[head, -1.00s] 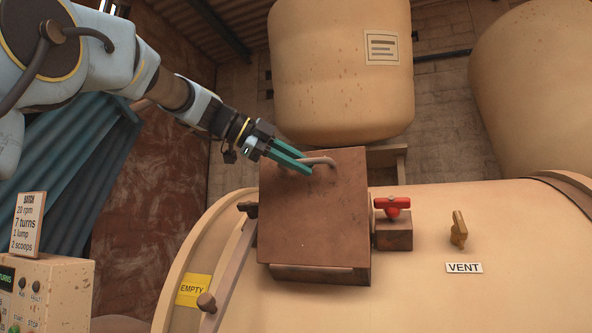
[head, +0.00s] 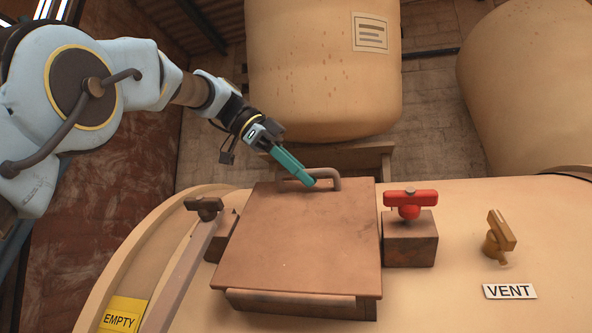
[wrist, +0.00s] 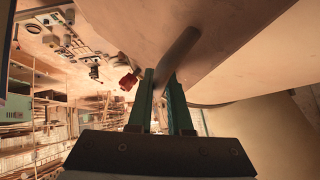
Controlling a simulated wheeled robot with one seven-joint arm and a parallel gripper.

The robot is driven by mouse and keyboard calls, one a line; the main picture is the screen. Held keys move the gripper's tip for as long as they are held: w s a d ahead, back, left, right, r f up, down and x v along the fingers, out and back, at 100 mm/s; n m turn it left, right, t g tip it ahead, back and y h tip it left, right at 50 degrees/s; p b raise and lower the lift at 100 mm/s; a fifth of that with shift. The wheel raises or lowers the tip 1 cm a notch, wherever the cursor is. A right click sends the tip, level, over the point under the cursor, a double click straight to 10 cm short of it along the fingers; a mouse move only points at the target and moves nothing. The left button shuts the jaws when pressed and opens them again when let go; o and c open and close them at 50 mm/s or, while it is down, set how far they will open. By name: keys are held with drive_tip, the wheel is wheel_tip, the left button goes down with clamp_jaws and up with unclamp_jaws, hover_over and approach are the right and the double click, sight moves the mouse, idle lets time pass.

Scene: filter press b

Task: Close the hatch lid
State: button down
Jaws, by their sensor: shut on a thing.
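The hatch lid (head: 300,240) is a square rust-brown plate on the cream vessel. Its bent bar handle (head: 322,172) is near the far edge. My gripper (head: 308,181) comes from the upper left and is shut on this handle. In the wrist view the handle (wrist: 182,48) passes between the teal fingertips (wrist: 161,78). A strip of the box-like hatch rim (head: 300,304) shows below the lid's near edge. The lid hides the opening. I cannot tell whether the lid's far side touches the rim.
A red T-handle (head: 410,198) stands on a block right of the lid, and a dark knob (head: 204,206) on the left. A brass vent valve (head: 498,238) is farther right. A large cream tank (head: 325,80) hangs behind the lid, close to my arm.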

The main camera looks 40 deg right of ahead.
drive_tip(key=shift+d+f, duration=0.15)
drive_tip(key=shift+f, duration=0.05)
idle(0.3)
drive_tip(key=c, duration=1.1)
unclamp_jaws()
drive_tip(key=shift+w+d, duration=0.1)
drive_tip(key=shift+o, duration=1.3)
drive_tip(key=shift+r, duration=0.1)
drive_tip(key=v, duration=0.7)
drive_tip(key=shift+w+r, duration=0.1)
